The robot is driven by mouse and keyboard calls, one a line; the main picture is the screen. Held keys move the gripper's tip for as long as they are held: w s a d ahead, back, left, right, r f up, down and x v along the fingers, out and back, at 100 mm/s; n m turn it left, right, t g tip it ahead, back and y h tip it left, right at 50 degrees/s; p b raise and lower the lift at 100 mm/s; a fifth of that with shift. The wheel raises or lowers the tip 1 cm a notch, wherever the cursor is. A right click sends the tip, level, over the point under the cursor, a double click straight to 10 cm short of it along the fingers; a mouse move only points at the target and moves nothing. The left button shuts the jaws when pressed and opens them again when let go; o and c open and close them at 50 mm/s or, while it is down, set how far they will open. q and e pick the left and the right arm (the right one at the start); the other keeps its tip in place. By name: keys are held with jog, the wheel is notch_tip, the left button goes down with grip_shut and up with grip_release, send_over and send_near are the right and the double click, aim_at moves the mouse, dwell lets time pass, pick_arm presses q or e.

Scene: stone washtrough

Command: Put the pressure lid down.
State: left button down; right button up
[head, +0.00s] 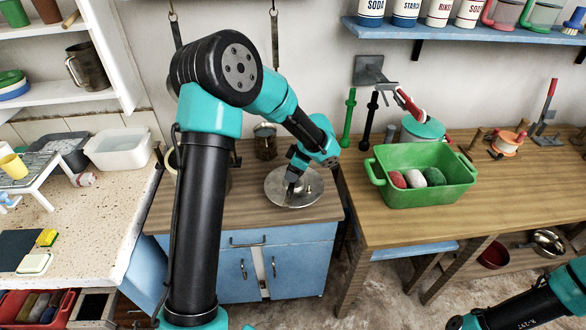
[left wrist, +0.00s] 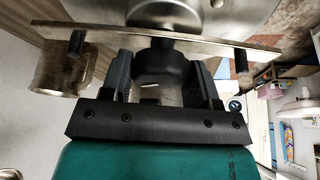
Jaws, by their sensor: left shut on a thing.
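The pressure lid (head: 306,182) is a round grey metal disc over the wooden top of the blue cabinet, near its right end. My left gripper (head: 291,186) is above the middle of the lid. In the left wrist view the gripper (left wrist: 162,85) is shut on the lid's dark round knob (left wrist: 160,70), with one finger on each side. A flat metal bar (left wrist: 215,46) crosses the lid (left wrist: 200,15) below the knob. I cannot tell whether the lid touches the surface.
A green tub (head: 440,188) with rolled cloths stands on the right wooden bench (head: 400,228). A small lantern-like jar (head: 265,142) stands behind the lid. My left arm hides part of the cabinet top (head: 255,205). A white basin (head: 118,150) stands at left.

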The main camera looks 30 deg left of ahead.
pick_arm(q)
jog(key=shift+w+a+f, duration=0.1)
jog(key=shift+w+a, duration=0.5)
jog(key=shift+w, duration=0.35)
jog(key=shift+w+a+f, duration=0.1)
jog(key=shift+w+a, duration=0.45)
jog(key=shift+w, duration=0.4)
jog(key=shift+w+a, duration=0.2)
jog(key=shift+w, duration=0.1)
jog(key=shift+f, duration=1.8)
jog(key=shift+f, duration=0.15)
jog(key=shift+c, duration=1.8)
grip_release()
jog(key=v, duration=1.2)
